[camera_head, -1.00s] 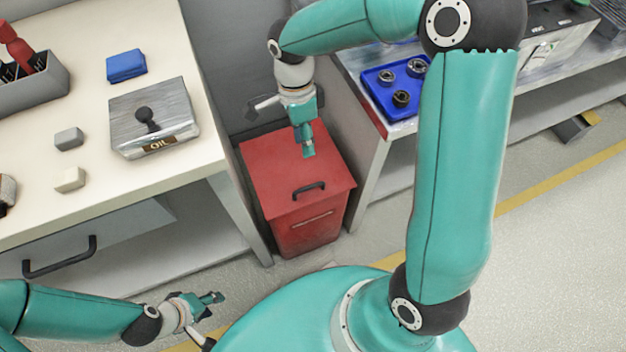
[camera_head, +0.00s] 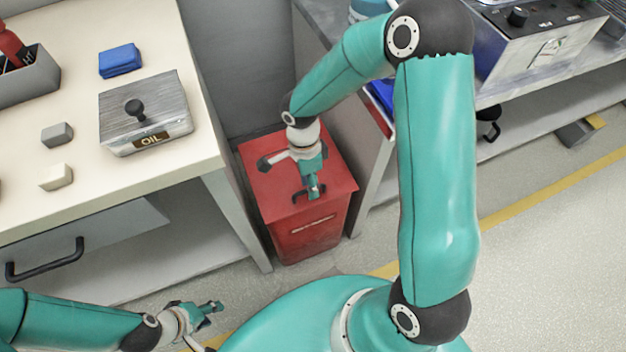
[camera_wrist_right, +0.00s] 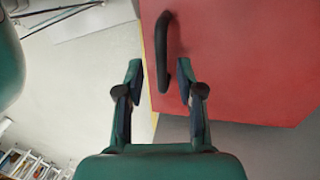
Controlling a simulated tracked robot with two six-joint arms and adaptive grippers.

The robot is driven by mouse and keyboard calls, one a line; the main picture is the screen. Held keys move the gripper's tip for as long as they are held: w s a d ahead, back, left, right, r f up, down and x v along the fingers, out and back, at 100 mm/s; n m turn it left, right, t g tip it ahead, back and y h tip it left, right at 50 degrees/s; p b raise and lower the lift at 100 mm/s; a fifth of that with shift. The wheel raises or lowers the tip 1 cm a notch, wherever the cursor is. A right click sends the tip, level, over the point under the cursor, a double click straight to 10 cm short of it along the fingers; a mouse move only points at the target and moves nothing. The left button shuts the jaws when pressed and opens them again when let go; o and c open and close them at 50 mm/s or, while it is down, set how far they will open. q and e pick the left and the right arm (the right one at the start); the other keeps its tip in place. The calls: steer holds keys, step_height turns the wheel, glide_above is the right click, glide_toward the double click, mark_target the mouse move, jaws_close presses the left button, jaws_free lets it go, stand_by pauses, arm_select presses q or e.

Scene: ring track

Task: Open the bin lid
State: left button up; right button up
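The red bin (camera_head: 305,232) stands on the floor between two benches, with its flat red lid (camera_head: 272,180) down. A dark handle (camera_head: 299,196) is near the lid's front edge. My right gripper (camera_head: 314,192) is above the front of the lid, at the handle. Contact cannot be told. My left gripper (camera_head: 212,307) is low at the left, away from the bin; its fingers are too small to judge.
A grey bench (camera_head: 372,150) with a blue tray stands close to the bin's right. Floor is open at the right.

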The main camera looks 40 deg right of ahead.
steer(key=shift+c, duration=0.3)
jaws_close()
